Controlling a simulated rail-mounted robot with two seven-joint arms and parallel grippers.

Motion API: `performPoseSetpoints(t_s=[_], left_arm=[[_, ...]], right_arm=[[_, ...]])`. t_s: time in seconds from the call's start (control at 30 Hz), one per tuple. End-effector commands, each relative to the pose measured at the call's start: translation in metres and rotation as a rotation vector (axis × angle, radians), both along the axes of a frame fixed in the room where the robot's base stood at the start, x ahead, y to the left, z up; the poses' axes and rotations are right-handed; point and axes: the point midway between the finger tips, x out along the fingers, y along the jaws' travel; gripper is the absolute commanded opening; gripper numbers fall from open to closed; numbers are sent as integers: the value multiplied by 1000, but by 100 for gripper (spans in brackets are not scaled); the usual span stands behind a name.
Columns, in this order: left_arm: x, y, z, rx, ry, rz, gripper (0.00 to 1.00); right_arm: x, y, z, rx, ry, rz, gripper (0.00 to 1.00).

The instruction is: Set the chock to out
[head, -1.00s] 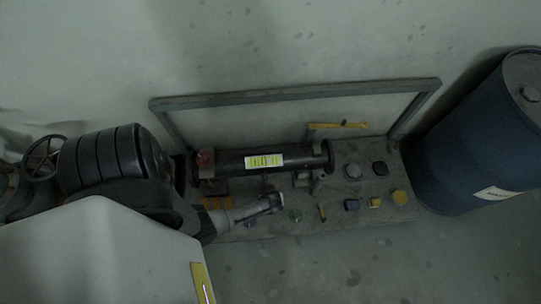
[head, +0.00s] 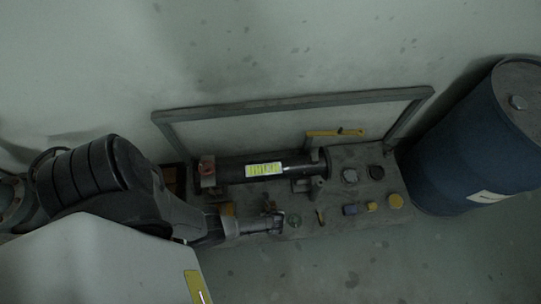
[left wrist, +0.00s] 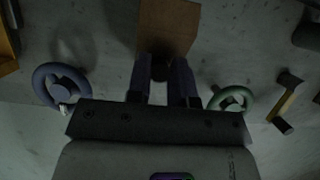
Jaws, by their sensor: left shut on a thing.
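A brown block (left wrist: 168,25), which looks like the chock, lies just beyond my left gripper (left wrist: 162,78) in the left wrist view. A dark round knob (left wrist: 160,68) at its near end sits between the two fingers, and the gripper is shut on it. In the head view my left gripper (head: 274,223) is low over the bench, in front of the black cylinder (head: 230,168). The block is small and dim there, and its exact seat cannot be told. My right gripper is not in view.
A blue handwheel (left wrist: 62,84) and a green handwheel (left wrist: 232,98) flank the gripper. A yellow-handled lever (left wrist: 287,96) is further right. Several knobs and buttons (head: 350,209) sit on the bench's right part. A grey frame (head: 290,100) stands behind, and a blue drum (head: 460,150) at right.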

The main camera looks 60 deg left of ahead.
Motion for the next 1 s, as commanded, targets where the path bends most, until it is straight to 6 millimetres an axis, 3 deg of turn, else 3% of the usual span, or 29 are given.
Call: performPoseSetpoints(t_s=[0.13, 0.17, 0.43, 0.77, 1.0], left_arm=[[0, -1, 1, -2, 0, -1, 0], [0, -1, 1, -2, 0, -1, 22], [0, 0, 1, -1, 0, -1, 47], [0, -1, 7, 0, -1, -1, 47], [-5, -12, 40, -1, 0, -1, 47]], right_arm=[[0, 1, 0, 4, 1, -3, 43], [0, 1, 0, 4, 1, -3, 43], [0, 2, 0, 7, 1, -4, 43], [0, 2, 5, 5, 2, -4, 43], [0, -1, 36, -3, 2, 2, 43]])
